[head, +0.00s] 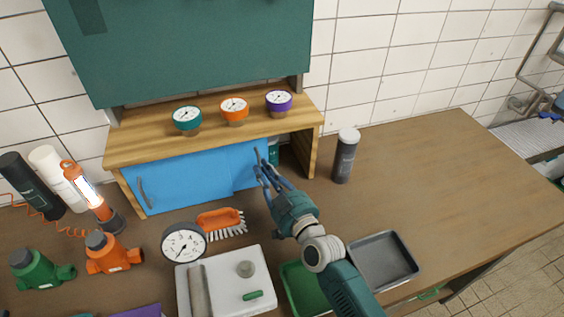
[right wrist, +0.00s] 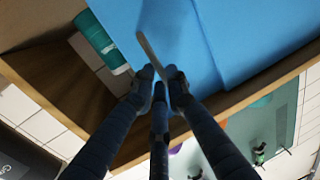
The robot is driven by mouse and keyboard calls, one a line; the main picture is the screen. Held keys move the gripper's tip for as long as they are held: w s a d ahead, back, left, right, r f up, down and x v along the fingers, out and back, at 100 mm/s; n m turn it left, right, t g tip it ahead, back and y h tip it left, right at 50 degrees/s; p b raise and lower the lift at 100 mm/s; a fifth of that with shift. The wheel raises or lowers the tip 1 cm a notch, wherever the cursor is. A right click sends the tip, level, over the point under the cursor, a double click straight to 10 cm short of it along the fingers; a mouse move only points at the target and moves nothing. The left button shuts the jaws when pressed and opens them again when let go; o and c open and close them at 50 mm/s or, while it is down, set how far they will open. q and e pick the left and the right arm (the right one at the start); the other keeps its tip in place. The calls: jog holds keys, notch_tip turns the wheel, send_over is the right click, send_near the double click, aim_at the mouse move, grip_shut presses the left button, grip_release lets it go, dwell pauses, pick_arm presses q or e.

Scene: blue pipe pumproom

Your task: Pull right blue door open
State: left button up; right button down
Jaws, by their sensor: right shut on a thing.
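The right blue door (head: 245,168) is a flat panel in the front of the wooden cabinet (head: 222,130). It overlaps the left blue door (head: 185,178), which has a grey handle (head: 142,192). The right door's slim handle (head: 256,155) stands near its right edge; it also shows in the right wrist view (right wrist: 149,48). Right of the door, a gap shows the inside and a teal object (head: 273,150). My left gripper is out of view.
Three gauges (head: 234,110) stand on the cabinet top. A dark canister (head: 345,156) stands right of the cabinet. An orange brush (head: 220,222), a black-rimmed gauge (head: 184,243), a white tray (head: 262,275) and a grey tray (head: 383,262) lie in front. The right worktop is clear.

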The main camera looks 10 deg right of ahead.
jog(key=c, duration=1.7)
grip_release()
jog(key=shift+d, duration=0.1)
